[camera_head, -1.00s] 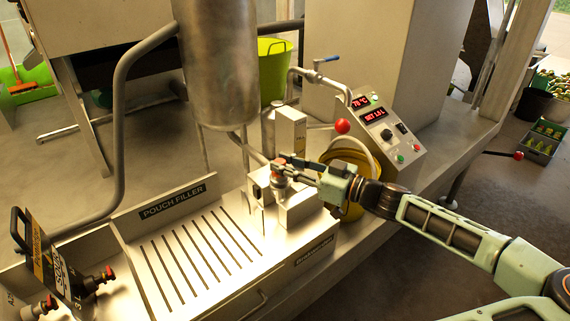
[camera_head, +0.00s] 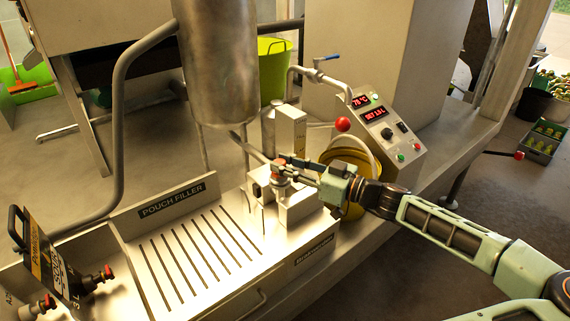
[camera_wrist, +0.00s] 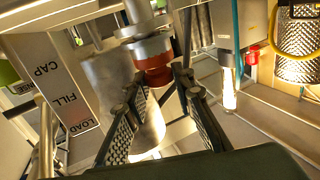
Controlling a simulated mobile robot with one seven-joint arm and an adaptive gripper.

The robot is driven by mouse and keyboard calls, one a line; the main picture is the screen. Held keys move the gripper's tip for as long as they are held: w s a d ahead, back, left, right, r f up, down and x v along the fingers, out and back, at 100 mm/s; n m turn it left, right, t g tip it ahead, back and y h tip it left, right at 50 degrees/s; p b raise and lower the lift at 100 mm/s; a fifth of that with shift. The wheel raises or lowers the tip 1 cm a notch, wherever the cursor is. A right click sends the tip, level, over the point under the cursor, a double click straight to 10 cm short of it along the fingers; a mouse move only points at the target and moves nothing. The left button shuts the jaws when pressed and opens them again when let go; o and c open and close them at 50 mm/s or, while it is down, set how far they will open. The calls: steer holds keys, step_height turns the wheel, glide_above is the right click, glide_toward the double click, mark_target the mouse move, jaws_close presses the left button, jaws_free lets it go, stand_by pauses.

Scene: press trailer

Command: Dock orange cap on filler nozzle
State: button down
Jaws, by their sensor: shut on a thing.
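The orange cap (camera_wrist: 155,74) shows red-orange in the wrist view, between the tips of my gripper's dark, ridged fingers (camera_wrist: 163,84). It sits directly under the grey metal collar of the filler nozzle (camera_wrist: 148,47) and appears to touch it; I cannot tell whether it is fully seated. In the head view my gripper (camera_head: 290,168) is at the filler block, shut on the cap, with a small bit of orange-red (camera_head: 279,179) at the fingertips. The fingers hide much of the nozzle there.
The slotted pouch filler tray (camera_head: 205,255) is left of my gripper. Behind my gripper are a yellow bucket (camera_head: 352,205) and a control panel (camera_head: 385,130). A steel tank (camera_head: 218,65) hangs above.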

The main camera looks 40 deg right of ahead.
steer(key=shift+f, duration=0.35)
steer(key=c, duration=1.9)
jaws_free()
steer(key=shift+c, duration=0.2)
steer(key=v, duration=1.1)
